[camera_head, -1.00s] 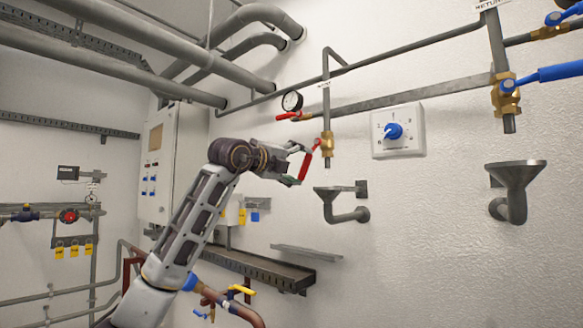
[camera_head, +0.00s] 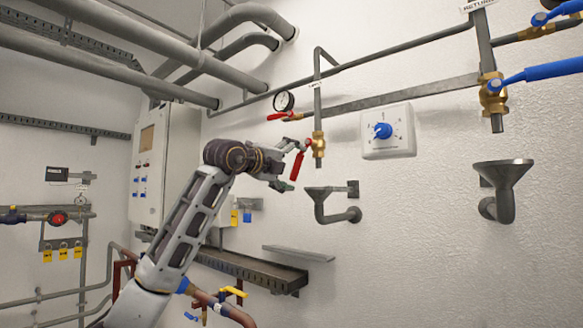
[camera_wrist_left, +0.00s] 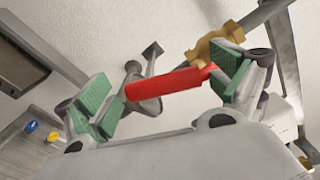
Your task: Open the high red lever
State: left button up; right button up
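A red lever (camera_head: 297,166) hangs down, slightly tilted, from a brass valve (camera_head: 318,144) on a thin vertical wall pipe. My left gripper (camera_head: 288,168) is at this lever, with one finger near its upper end and one near its lower end. In the left wrist view the lever (camera_wrist_left: 167,84) lies across the gap between the green finger pads (camera_wrist_left: 160,92). The fingers are apart; the lever's valve end is close to the right pad, and contact cannot be told. A second red lever (camera_head: 306,116) sits beside the gauge, further up. My right gripper is not in view.
A round gauge (camera_head: 284,101) is above the gripper. A white box with a blue knob (camera_head: 383,131) and grey funnels (camera_head: 332,194) are on the wall to the right. A grey cabinet (camera_head: 155,165) stands to the left. A ledge (camera_head: 250,268) runs below the arm.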

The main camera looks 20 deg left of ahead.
pick_arm(q)
jog(key=v, duration=1.2)
dwell(0.5)
dwell(0.4)
